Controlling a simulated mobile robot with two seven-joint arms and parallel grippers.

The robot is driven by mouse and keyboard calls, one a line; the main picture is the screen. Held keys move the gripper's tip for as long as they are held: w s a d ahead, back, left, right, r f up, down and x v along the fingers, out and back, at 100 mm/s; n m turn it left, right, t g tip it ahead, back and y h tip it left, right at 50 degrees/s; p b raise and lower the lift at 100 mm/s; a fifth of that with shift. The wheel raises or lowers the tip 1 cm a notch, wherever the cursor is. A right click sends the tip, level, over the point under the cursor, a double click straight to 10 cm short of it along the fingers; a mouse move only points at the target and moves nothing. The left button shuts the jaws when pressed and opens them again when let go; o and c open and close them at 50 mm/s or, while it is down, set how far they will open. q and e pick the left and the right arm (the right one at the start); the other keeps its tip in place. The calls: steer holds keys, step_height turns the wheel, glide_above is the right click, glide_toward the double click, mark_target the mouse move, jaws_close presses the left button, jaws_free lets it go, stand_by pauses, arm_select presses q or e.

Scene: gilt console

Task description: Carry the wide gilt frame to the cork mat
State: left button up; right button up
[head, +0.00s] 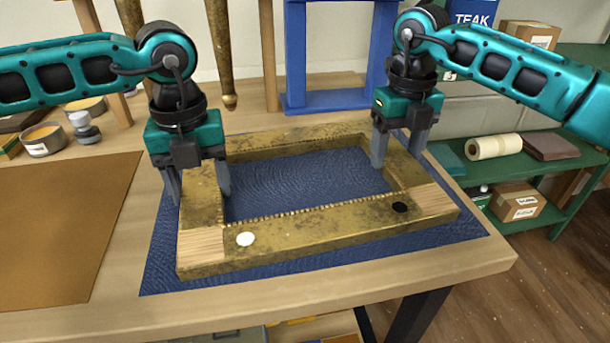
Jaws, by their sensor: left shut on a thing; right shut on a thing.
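The wide gilt frame (320,226) is a rectangular, worn gold frame with pale bare-wood front corners, a white dot and a black dot on its front rail. It is over the blue textured mat (300,185); I cannot tell whether it touches it. My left gripper (198,192) points down and is shut on the frame's left rail. My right gripper (396,150) is shut on the right rail, towards the back. The cork mat (60,225) lies flat on the table to the left, cut off by the picture's left edge. Its visible part is bare.
The wooden table (350,305) has its front and right edges near the blue mat. Tins (44,140) and a small knobbed object (84,128) stand behind the cork mat. A blue stand (325,98) rises at the back. Green shelves (545,165) with boxes stand at right.

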arm_select(q)
steer(key=shift+r, duration=0.2)
arm_select(e)
steer(key=shift+r, duration=0.2)
